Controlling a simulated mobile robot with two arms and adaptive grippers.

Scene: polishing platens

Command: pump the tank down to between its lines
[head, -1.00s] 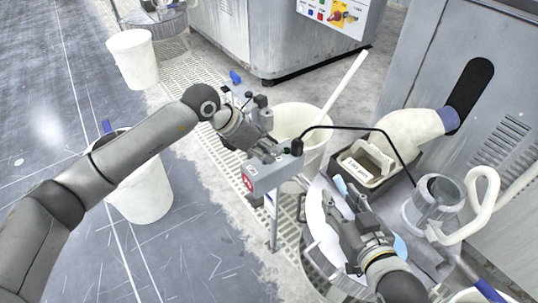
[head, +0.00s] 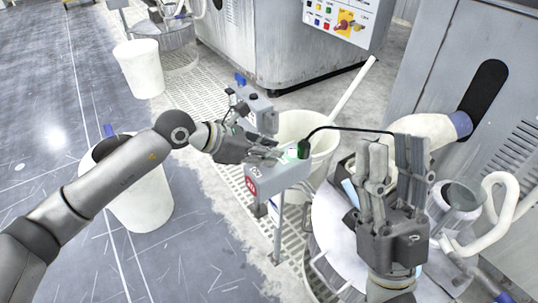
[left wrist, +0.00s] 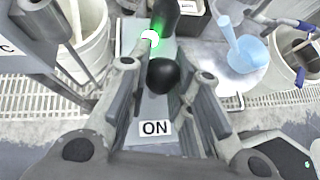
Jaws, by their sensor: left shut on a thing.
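A grey switch box (head: 270,178) on a post carries a red mark, and a green lamp (head: 291,153) glows on it. The lamp also shows in the left wrist view (left wrist: 149,38). My left gripper (head: 274,150) is at the top of the box, shut on a black ball knob (left wrist: 163,76) between its fingers. An "ON" label (left wrist: 155,128) shows below the knob. My right gripper (head: 394,145) is open and empty, fingers upward, in front of a round white-topped vessel (head: 332,232). I cannot make out a tank's level lines.
A white bucket (head: 325,152) stands behind the box and another white bucket (head: 143,200) at left. A black cable (head: 345,128) runs right from the box. A grey metal cup (head: 458,198) and white hose (head: 492,205) are at right.

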